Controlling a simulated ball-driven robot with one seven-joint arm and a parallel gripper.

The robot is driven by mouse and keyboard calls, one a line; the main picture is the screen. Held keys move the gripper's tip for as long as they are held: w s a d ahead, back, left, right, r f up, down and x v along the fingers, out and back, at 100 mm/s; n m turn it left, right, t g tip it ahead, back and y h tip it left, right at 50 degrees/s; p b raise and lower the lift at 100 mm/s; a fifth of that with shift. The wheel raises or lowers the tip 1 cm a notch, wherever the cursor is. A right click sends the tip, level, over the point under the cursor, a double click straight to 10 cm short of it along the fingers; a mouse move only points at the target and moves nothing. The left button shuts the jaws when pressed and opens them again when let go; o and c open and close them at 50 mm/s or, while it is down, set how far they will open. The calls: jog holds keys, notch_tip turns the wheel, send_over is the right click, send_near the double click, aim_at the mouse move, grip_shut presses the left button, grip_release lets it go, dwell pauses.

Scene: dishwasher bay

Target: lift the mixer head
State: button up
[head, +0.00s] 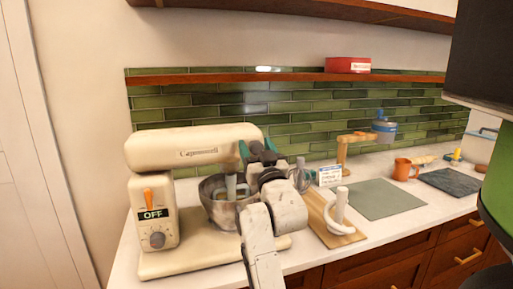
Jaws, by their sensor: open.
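A cream stand mixer stands on the white counter at left, its head (185,147) level above a metal bowl (217,208). The base (160,262) carries an "OFF" label, an orange lever (148,195) and a grey knob (157,240). My gripper (257,151) is open at the right front end of the head, its dark fingers close to it. I cannot tell whether they touch the head. My pale arm hides part of the bowl and the base's right side.
To the right are a wooden board (322,206) with a white ring-shaped item (340,208), a green-grey mat (386,199), an orange mug (403,169) and a dark slab (452,182). A wooden shelf (225,77) with a red box (347,65) runs above.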

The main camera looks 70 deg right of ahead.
jog(key=shift+c, duration=0.2)
grip_shut()
dwell(0.3)
